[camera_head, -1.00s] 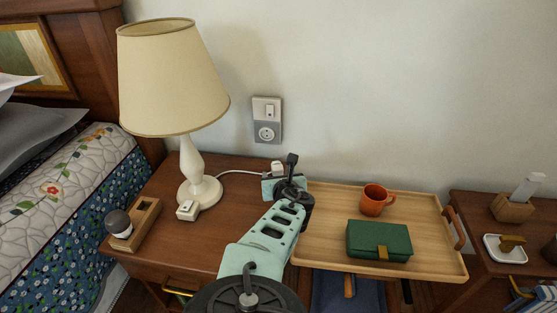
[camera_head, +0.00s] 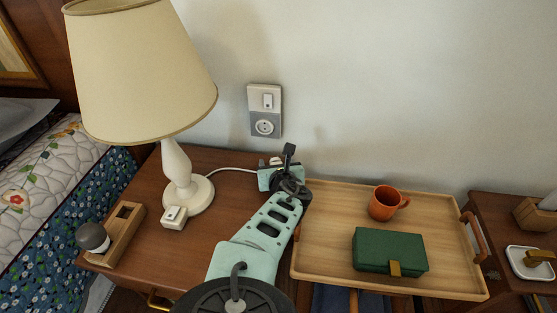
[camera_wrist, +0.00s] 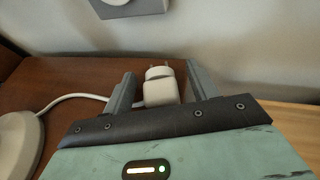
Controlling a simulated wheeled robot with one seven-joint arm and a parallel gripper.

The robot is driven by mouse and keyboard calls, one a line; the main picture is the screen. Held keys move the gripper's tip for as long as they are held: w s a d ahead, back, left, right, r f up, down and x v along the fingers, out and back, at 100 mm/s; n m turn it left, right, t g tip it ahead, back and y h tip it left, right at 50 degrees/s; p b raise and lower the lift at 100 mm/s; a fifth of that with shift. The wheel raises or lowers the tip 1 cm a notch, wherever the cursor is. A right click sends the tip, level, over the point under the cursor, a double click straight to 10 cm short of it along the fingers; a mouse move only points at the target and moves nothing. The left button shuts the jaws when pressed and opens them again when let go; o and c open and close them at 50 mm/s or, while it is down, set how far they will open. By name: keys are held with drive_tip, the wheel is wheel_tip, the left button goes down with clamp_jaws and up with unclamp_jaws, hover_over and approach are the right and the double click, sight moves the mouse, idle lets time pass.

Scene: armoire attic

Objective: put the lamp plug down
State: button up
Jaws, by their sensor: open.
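The white lamp plug (camera_wrist: 160,90) is on the nightstand (camera_head: 235,218), near its back edge by the wall, with its cord running left to the lamp (camera_head: 177,170). In the wrist view it stands between the two spread fingers of my gripper (camera_wrist: 161,86), with a gap on the right side; contact on the left is hard to tell. Its pins point away from my gripper. In the head view my gripper (camera_head: 275,166) mostly hides the plug.
A wall socket (camera_head: 265,126) with a switch is above. A wooden tray (camera_head: 325,262) with an orange mug (camera_head: 384,203) and a green case (camera_head: 390,251) lies right. A small white box (camera_head: 174,217) sits by the lamp base, and a wooden holder (camera_head: 120,232) is at left.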

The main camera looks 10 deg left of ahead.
drive_tip(key=c, duration=1.1)
drive_tip(key=shift+c, duration=0.2)
drive_tip(key=shift+r, duration=0.1)
